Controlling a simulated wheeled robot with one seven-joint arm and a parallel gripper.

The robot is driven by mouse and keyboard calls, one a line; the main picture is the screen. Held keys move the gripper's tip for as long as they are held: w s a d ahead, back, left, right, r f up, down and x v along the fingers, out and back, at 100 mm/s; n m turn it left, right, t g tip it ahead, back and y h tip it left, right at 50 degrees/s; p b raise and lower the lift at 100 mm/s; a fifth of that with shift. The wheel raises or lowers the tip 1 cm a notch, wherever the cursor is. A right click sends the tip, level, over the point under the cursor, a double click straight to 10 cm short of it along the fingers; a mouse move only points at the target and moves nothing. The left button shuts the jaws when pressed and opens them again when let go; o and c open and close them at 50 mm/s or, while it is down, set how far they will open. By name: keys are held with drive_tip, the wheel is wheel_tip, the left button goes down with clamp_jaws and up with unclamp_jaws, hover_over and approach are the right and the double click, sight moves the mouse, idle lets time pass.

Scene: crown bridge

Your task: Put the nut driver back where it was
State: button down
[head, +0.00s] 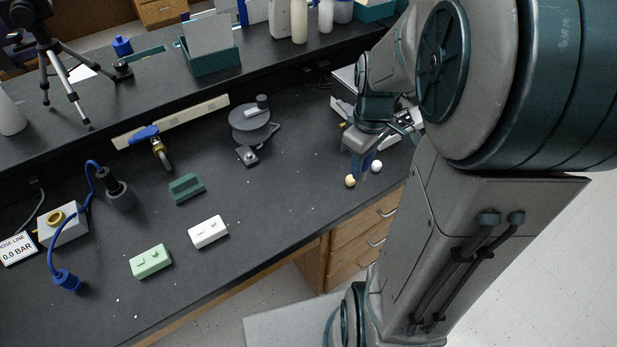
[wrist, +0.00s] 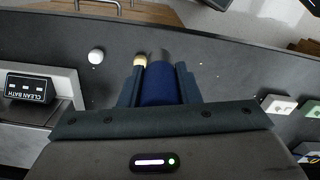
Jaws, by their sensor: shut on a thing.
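My gripper (head: 360,158) is over the right part of the dark bench, near its front edge. In the wrist view my gripper (wrist: 160,88) is shut on a blue handle, which I take to be the nut driver (wrist: 160,86). A short grey part shows beyond the handle. In the head view only a little blue of the nut driver (head: 366,162) shows between my fingers. I cannot tell whether its lower end touches the bench. No marked place for the nut driver can be made out.
A cream ball (head: 350,181) and a white ball (head: 376,166) lie close to my gripper. A box labelled CLEAN BATH (wrist: 30,88) stands beside it. A white block (head: 208,232), pale green block (head: 151,261) and dark green block (head: 187,188) lie left. Bench between is clear.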

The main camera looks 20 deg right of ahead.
drive_tip(key=w+a+f, duration=0.2)
drive_tip(key=a, duration=0.1)
drive_tip(key=w+a+f, duration=0.2)
drive_tip(key=a, duration=0.1)
drive_tip(key=w+a+f, duration=0.2)
drive_tip(key=a, duration=0.1)
drive_tip(key=shift+f, duration=2.25)
drive_tip(key=shift+f, duration=0.1)
drive_tip(key=shift+f+b, duration=0.15)
drive_tip(key=shift+b, duration=0.2)
drive_tip(key=c, duration=1.1)
unclamp_jaws()
